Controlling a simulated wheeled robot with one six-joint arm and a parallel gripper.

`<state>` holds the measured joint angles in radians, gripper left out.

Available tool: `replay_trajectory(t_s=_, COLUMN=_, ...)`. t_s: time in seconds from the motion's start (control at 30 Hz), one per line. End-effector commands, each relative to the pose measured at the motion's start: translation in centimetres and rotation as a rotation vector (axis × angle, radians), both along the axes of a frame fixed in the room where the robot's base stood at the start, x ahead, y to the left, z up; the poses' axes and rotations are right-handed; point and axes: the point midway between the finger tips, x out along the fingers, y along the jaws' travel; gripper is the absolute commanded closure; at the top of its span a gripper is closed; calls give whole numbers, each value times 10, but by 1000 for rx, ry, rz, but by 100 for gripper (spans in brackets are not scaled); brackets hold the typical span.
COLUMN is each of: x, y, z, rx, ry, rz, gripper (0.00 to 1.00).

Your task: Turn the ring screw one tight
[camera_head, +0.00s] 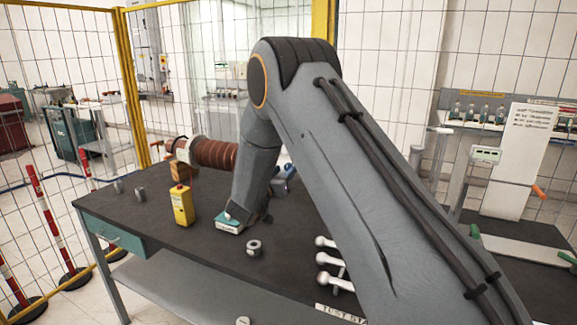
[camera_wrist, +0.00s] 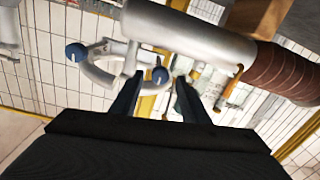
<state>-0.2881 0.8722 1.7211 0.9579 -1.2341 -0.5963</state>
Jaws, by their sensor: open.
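In the wrist view, the bushing lies across the upper right, with a smooth grey metal cylinder (camera_wrist: 190,32) and a brown ribbed part (camera_wrist: 285,75). A silver ring-like fitting (camera_wrist: 105,65) with a curved arm sits beside the cylinder. It carries two round blue ends, one at left (camera_wrist: 76,52) and one (camera_wrist: 160,74) near my fingertips. I cannot tell which is ring screw one. My gripper (camera_wrist: 158,88) is open, and the right blue end shows between its fingertips; contact cannot be told. In the head view my arm hides the gripper and most of the fitting.
In the head view, the brown bushing (camera_head: 215,153) lies on the dark table (camera_head: 160,225). A yellow device (camera_head: 182,205), a teal-and-white device (camera_head: 229,224), a metal nut (camera_head: 254,247) and silver round-ended parts (camera_head: 326,259) stand nearby. A yellow-framed mesh fence (camera_head: 126,80) runs behind.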

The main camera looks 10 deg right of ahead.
Motion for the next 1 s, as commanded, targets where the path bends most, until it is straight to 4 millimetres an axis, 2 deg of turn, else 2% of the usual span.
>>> replay_trajectory(t_s=0.1, x=15, y=-11, z=1, rx=0, ry=1, rz=0, gripper=58)
replay_trajectory(t_s=0.3, x=32, y=-22, z=0, rx=1, ry=1, rz=1, gripper=58)
replay_trajectory(t_s=0.63, x=36, y=-24, z=0, rx=1, ry=1, rz=3, gripper=58)
replay_trajectory(t_s=0.67, x=36, y=-24, z=0, rx=1, ry=1, rz=3, gripper=60)
replay_trajectory(t_s=0.9, x=36, y=-24, z=0, rx=1, ry=1, rz=3, gripper=99)
replay_trajectory(t_s=1.0, x=36, y=-24, z=0, rx=2, ry=1, rz=3, gripper=99)
